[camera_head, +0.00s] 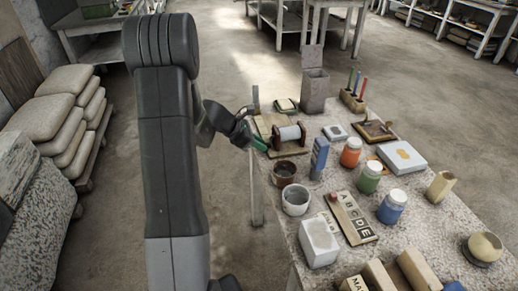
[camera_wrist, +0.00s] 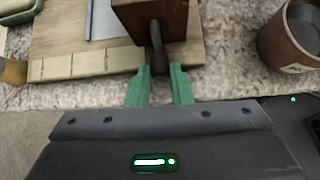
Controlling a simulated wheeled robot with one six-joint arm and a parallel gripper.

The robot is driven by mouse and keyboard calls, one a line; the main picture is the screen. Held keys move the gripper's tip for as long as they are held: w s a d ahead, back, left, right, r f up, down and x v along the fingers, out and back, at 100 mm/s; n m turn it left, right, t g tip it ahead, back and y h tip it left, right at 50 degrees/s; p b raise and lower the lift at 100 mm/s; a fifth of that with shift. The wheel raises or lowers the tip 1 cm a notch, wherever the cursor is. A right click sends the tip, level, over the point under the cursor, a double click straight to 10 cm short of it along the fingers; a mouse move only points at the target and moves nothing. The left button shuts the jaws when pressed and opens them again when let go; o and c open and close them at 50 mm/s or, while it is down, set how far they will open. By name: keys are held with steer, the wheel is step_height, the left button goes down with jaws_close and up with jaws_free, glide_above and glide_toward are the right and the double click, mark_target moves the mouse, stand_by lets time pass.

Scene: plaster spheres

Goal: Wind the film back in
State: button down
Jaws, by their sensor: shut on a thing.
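The winder has a wooden base, dark brown end blocks and a pale roll (camera_head: 290,132) between them. In the wrist view, the green fingers of my gripper (camera_wrist: 160,82) are shut on a dark crank handle (camera_wrist: 158,62) beside a brown block (camera_wrist: 150,18). A flat grey strip (camera_wrist: 105,20), perhaps the film, lies over the wooden base (camera_wrist: 90,62). Much of the roll is hidden by the block in the wrist view.
A brown cup (camera_head: 284,172) stands close to the winder, and a white cup (camera_head: 296,200) stands nearer. A blue block (camera_head: 319,158) and an orange-red jar (camera_head: 351,152) stand to the right. A tall grey box (camera_head: 314,92) is behind.

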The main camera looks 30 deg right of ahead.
steer(key=c, duration=1.3)
jaws_free()
steer(key=shift+a+r, duration=0.1)
steer(key=shift+r, duration=0.05)
steer(key=p+v, duration=0.1)
steer(key=v, duration=1.2)
steer(key=shift+a+r, duration=0.2)
steer(key=shift+r, duration=0.05)
